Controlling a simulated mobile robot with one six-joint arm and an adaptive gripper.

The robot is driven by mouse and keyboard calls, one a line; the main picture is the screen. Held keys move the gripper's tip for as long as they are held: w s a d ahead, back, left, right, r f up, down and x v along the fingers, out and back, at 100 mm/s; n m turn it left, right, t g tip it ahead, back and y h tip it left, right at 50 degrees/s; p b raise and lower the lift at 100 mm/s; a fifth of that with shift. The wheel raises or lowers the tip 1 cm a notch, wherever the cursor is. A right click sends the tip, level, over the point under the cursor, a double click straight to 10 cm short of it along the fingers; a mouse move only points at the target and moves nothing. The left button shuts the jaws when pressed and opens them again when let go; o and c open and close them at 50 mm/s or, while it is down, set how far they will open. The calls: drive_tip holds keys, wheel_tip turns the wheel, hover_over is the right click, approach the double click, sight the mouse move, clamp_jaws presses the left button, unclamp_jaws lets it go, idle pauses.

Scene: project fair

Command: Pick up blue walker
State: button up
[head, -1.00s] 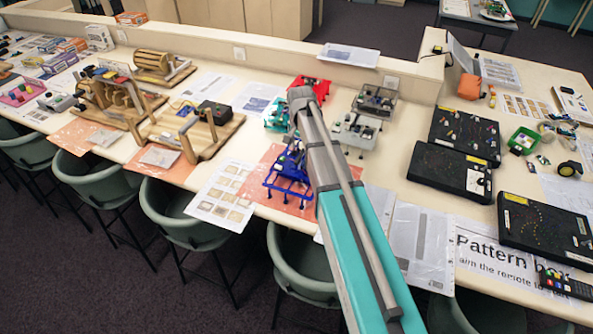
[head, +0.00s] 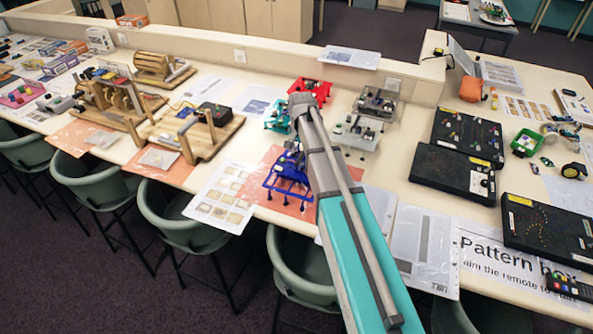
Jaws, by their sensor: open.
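The blue walker (head: 285,181) is a small blue frame on thin legs. It stands on an orange sheet (head: 262,197) near the front edge of the long table, in the middle of the head view. My arm crosses just to its right and hides part of its right side. My gripper cannot be made out; only the grey and teal arm links show.
Behind the blue walker stand a teal walker (head: 277,117), a red one (head: 309,90) and grey ones (head: 358,133). Wooden machines (head: 190,135) stand to the left. Black boards (head: 453,172) lie to the right. Chairs (head: 188,222) line the front edge.

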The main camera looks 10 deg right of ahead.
sight(301, 155)
drive_tip(key=shift+w+f+b, duration=0.25)
drive_tip(key=shift+f+b, duration=0.4)
drive_tip(key=shift+f, duration=0.25)
drive_tip(key=shift+f+b, duration=0.8)
drive_tip(key=shift+f, duration=0.05)
drive_tip(key=shift+c, duration=0.3)
clamp_jaws()
